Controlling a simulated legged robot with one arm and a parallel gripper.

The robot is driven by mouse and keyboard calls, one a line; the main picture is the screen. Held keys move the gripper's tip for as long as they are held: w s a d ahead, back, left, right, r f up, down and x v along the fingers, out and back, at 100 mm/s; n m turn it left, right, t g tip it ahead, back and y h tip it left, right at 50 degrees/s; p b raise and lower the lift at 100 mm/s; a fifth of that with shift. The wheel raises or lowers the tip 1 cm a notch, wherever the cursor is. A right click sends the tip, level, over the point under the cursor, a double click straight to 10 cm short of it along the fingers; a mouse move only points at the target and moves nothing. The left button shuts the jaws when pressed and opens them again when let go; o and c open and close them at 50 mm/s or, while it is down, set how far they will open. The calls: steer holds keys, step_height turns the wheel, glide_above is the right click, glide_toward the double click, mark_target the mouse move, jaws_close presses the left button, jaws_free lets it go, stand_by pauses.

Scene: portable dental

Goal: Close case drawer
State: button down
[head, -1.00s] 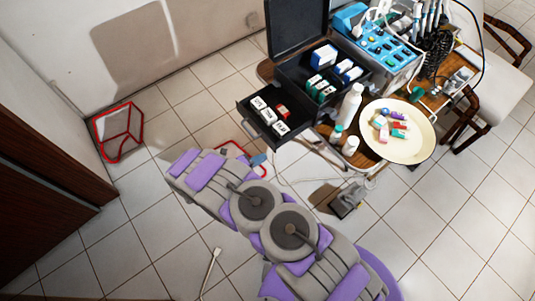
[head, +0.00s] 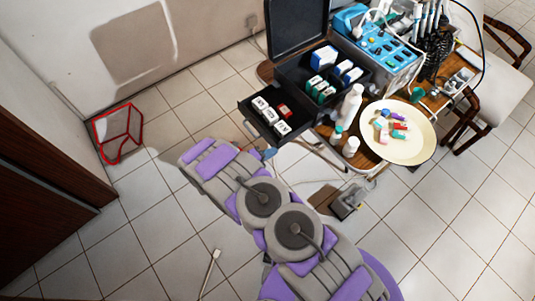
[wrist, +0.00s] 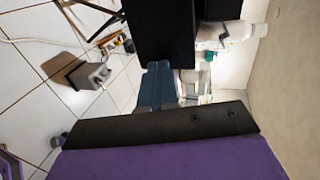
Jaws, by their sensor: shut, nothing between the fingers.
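The black case (head: 296,25) stands with its lid up on the wooden table at the top of the head view. Its drawer (head: 256,123) is pulled out toward the lower left, with several small white boxes (head: 268,111) and a red one in it. My gripper (head: 268,153) is shut and empty, just below the drawer's front corner in the head view. In the wrist view, the blue-grey fingers (wrist: 155,88) are together, close below a black block (wrist: 163,35) that looks like the drawer. I cannot tell whether they touch it.
A round cream tray (head: 420,148) with small coloured items, white bottles (head: 350,104) and a blue dental unit (head: 370,45) share the table. A grey foot pedal (head: 347,202) with a cable lies on the floor. A red frame (head: 119,133) stands at left; tiles between are clear.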

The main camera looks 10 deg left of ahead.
mark_target(300, 132)
steer(key=w+d, duration=0.3)
steer(key=w+d+b, duration=0.1)
steer(key=w+d, duration=0.2)
steer(key=w, duration=0.1)
steer(key=w+d+b, duration=0.1)
steer(key=w+d, duration=0.2)
steer(key=shift+w+d+f, duration=0.1)
steer(key=shift+w+d, duration=0.1)
steer(key=shift+w, duration=0.2)
steer(key=shift+w+d+b, duration=0.35)
steer(key=shift+w+b, duration=0.05)
steer(key=shift+w, duration=0.1)
